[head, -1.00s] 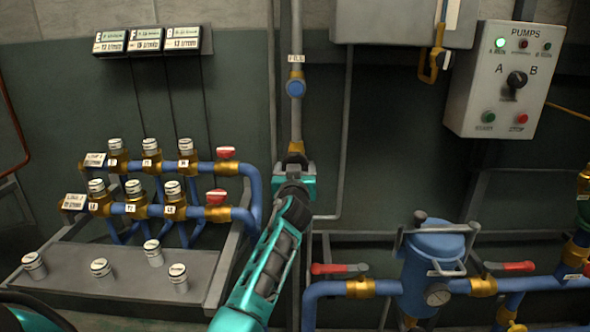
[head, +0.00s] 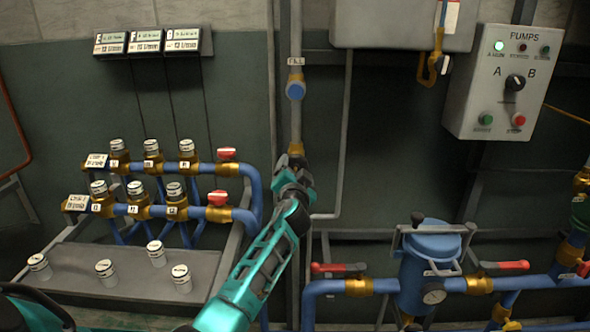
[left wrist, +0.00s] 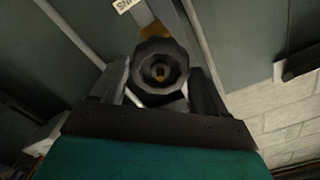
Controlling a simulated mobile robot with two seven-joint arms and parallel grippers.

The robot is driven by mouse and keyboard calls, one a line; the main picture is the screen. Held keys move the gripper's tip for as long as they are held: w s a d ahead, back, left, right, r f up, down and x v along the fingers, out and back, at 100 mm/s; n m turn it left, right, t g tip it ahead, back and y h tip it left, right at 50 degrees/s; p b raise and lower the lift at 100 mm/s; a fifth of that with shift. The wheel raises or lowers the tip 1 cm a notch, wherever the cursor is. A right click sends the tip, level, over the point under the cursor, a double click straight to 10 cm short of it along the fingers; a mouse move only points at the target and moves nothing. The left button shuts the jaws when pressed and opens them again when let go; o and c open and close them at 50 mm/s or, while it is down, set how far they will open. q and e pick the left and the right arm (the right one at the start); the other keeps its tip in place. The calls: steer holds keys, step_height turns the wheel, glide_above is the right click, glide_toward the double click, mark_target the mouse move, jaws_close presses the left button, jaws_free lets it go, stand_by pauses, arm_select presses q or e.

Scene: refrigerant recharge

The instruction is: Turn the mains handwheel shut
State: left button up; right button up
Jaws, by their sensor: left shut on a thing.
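In the head view my left gripper (head: 296,172) is at the vertical grey pipe (head: 297,125), just below a brass fitting; the handwheel is hidden there behind the gripper and wrist. A partly cut-off label (left wrist: 126,4) shows beside the wheel. My right gripper is not in view.
A blue manifold with red-handled valves (head: 219,198) stands close left. A blue strainer pot (head: 430,265) and red lever valves (head: 338,267) are at lower right. A PUMPS panel (head: 512,85) hangs at upper right.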

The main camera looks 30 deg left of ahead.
arm_select(q)
steer(key=shift+r+m+p, duration=0.1)
steer(key=shift+m+p, duration=0.4)
steer(key=shift+m, duration=0.4)
steer(key=shift+m+p, duration=0.4)
steer(key=shift+m, duration=1.1)
steer(key=o, duration=1)
steer(key=shift+w+f, duration=0.1)
steer(key=shift+f, duration=0.1)
steer(key=shift+o, duration=0.2)
